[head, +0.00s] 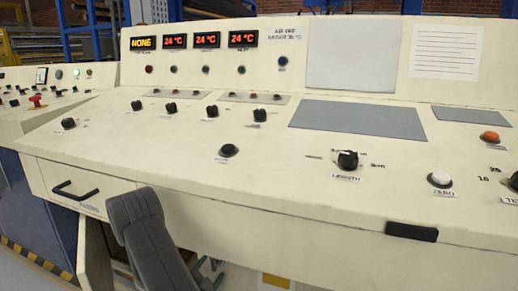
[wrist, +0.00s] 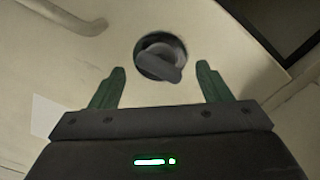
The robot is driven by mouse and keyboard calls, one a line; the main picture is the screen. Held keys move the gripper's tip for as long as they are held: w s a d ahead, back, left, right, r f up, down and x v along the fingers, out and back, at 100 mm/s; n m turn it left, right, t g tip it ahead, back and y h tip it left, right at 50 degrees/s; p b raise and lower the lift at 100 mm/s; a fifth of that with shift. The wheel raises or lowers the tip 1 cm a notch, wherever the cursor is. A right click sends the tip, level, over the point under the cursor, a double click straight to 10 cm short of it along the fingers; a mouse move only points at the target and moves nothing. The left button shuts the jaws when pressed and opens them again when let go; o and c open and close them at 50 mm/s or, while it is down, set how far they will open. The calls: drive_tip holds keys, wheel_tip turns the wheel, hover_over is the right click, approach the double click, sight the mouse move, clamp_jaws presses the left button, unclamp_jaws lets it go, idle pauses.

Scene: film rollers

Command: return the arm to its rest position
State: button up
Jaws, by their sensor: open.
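My gripper (wrist: 160,68) shows in the wrist view with its two green fingers apart and nothing between them. Ahead of it, a round dark knob with a grey grip bar (wrist: 160,57) sits on a cream panel. I cannot tell whether the fingertips touch that panel. My gripper is not clearly visible there.
The cream console (head: 260,170) spans the head view, with knobs, buttons and lit displays (head: 205,40). Its front edge carries a black block (head: 411,232). A drawer with a black handle (head: 75,190) is at left. A pale handle (wrist: 65,15) shows in the wrist view.

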drive_tip(key=n+p, duration=0.3)
drive_tip(key=shift+r+n, duration=0.3)
drive_tip(key=n+p, duration=0.2)
drive_tip(key=shift+p, duration=0.35)
drive_tip(key=n+p, duration=0.2)
drive_tip(key=shift+a+n, duration=0.1)
drive_tip(key=shift+n, duration=0.3)
drive_tip(key=shift+f+n+p, duration=0.2)
drive_tip(key=shift+n+p, duration=0.55)
drive_tip(key=shift+n, duration=0.15)
